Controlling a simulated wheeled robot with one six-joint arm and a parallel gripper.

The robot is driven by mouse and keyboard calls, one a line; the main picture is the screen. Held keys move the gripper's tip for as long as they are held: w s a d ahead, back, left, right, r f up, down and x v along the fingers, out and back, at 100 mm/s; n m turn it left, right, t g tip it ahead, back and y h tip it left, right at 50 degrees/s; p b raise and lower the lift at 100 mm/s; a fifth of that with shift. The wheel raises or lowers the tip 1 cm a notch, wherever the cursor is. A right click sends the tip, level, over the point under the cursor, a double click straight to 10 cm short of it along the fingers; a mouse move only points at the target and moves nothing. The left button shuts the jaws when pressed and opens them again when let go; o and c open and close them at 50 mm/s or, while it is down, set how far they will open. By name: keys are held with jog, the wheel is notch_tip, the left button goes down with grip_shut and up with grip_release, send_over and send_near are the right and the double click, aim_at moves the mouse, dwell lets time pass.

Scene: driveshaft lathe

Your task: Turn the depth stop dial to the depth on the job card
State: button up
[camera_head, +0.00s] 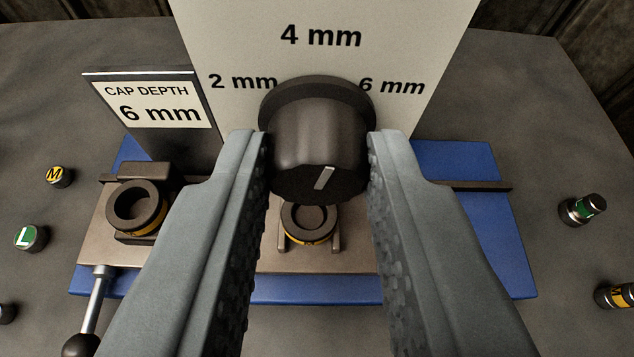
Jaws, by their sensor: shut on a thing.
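The depth stop dial (318,135) is a dark round knob on a pale upright panel (430,40). The panel reads 2 mm at left, 4 mm at top and 6 mm at right. The white pointer mark on the knob's face slants up and to the right, between the 4 mm and 6 mm directions. The job card (160,105) at left reads CAP DEPTH 6 mm. My gripper (318,155) is shut on the dial, with one grey finger on each side of it. The fingers hide part of the bench and fixture below.
A blue base (455,160) carries a metal fixture with two dark ring-shaped parts (137,205) (308,222). A lever with a black ball (82,345) is at lower left. Small labelled caps (60,176) (582,209) lie on the grey table at both sides.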

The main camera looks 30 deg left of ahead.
jog(key=m+y, duration=0.1)
jog(key=m+g+y, duration=0.1)
jog(key=m, duration=0.1)
jog(key=shift+w+d, duration=0.1)
jog(key=shift+d, duration=0.1)
jog(key=m+y, duration=0.2)
jog(key=m, duration=0.1)
jog(key=shift+w+d+f+g, duration=0.1)
jog(key=shift+g, duration=0.3)
jog(key=shift+m, duration=0.3)
jog(key=o, duration=1)
jog(key=v, duration=1.7)
jog(key=shift+d, duration=0.3)
jog(key=shift+f, duration=0.1)
